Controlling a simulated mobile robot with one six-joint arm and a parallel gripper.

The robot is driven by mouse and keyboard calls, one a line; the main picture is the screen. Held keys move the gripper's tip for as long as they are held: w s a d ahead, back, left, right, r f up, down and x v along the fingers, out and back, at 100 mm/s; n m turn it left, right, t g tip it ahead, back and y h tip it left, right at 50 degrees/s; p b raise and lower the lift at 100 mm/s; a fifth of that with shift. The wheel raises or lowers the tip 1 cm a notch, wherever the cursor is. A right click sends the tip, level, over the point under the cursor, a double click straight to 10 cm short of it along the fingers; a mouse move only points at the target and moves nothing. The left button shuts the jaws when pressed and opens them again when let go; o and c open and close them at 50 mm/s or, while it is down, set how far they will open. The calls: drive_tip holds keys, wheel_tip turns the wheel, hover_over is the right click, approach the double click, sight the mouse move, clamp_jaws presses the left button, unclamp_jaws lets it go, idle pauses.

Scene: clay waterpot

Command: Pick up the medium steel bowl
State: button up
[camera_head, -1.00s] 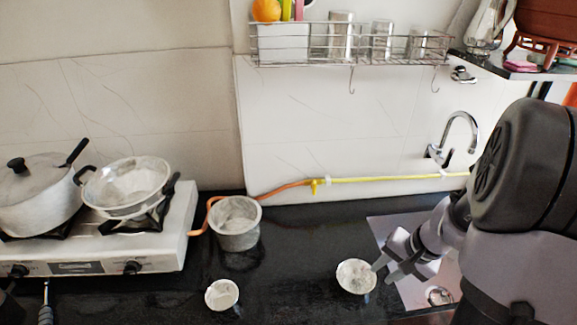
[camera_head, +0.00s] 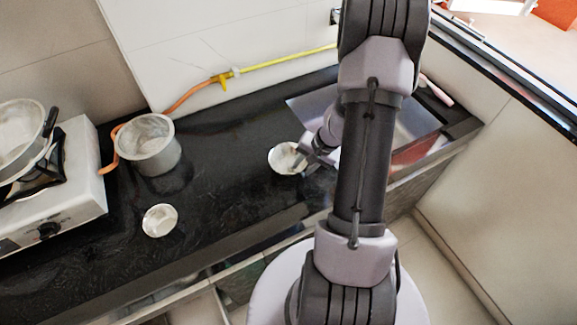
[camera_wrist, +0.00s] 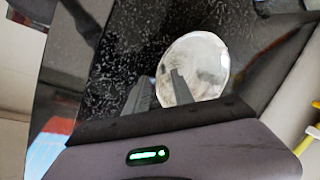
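A round, shiny steel bowl (camera_head: 284,158) sits on the black counter beside the sink; I take it as the medium one. It also shows in the wrist view (camera_wrist: 205,65). My gripper (camera_head: 306,153) is at its right edge in the head view. In the wrist view my two fingers (camera_wrist: 161,76) are apart. One finger is just outside the bowl's left edge and the other overlaps the bowl, so the rim appears between them. Contact cannot be made out. A smaller-looking steel bowl (camera_head: 160,220) stands near the counter's front edge.
A deeper steel pot (camera_head: 150,153) stands farther back, next to the stove (camera_head: 75,190). The sink (camera_head: 415,122) lies behind my arm on the right. A yellow and orange hose (camera_head: 270,63) runs along the wall. The counter between the bowls is clear.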

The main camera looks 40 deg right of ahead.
clamp_jaws()
idle(1.4)
